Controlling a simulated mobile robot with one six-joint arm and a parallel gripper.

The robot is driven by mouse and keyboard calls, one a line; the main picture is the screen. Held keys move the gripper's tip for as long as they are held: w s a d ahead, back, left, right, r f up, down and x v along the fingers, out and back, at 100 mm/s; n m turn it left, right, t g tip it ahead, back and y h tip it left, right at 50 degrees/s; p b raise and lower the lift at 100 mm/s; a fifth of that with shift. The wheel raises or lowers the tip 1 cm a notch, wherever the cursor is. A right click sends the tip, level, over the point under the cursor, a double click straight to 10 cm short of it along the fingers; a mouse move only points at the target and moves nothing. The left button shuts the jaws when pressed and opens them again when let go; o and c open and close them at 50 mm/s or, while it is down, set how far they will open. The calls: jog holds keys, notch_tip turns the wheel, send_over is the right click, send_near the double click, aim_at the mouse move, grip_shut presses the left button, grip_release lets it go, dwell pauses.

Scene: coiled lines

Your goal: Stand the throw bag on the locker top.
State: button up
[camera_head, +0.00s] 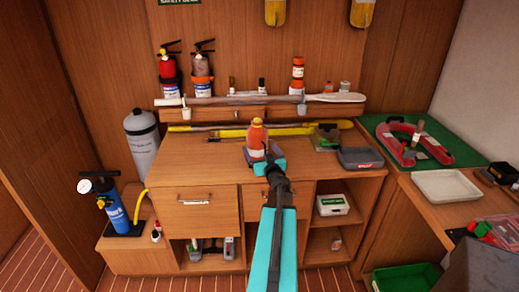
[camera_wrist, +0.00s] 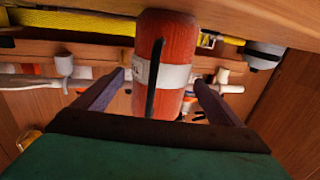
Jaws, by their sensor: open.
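The throw bag (camera_head: 257,136) is an orange, rounded cylinder. In the head view it appears upright on the wooden locker top (camera_head: 212,153), near the middle. In the wrist view the bag (camera_wrist: 173,38) shows a white band and a dark strap down its near side; that picture looks upside down. My gripper (camera_head: 258,155) is at the bag, reaching in from the front. In the wrist view my gripper (camera_wrist: 160,82) is open, with one finger on each side of the bag. A small gap shows at the left finger; contact at the right finger is unclear.
Behind the bag lie a yellow pole (camera_head: 305,129) and a shelf with a long pale paddle (camera_head: 330,98). A dark grey box (camera_head: 360,158) sits to the right. A gas cylinder (camera_head: 142,140) stands at the left.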

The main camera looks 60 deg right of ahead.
jog(key=b+v, duration=0.1)
jog(key=v, duration=0.6)
jog(key=shift+s+a+r+p, duration=0.1)
jog(key=shift+r+p, duration=0.05)
jog(key=shift+p, duration=0.95)
jog(key=p+v, duration=0.1)
jog(key=p, duration=0.2)
jog(key=shift+s+a, duration=0.15)
jog(key=shift+s, duration=0.1)
jog(key=shift+s+a+p, duration=0.25)
jog(key=shift+p, duration=0.8)
jog(key=shift+s+a+p, duration=0.1)
jog(key=shift+a+p, duration=0.05)
jog(key=shift+p, duration=0.2)
jog(key=shift+s, duration=0.1)
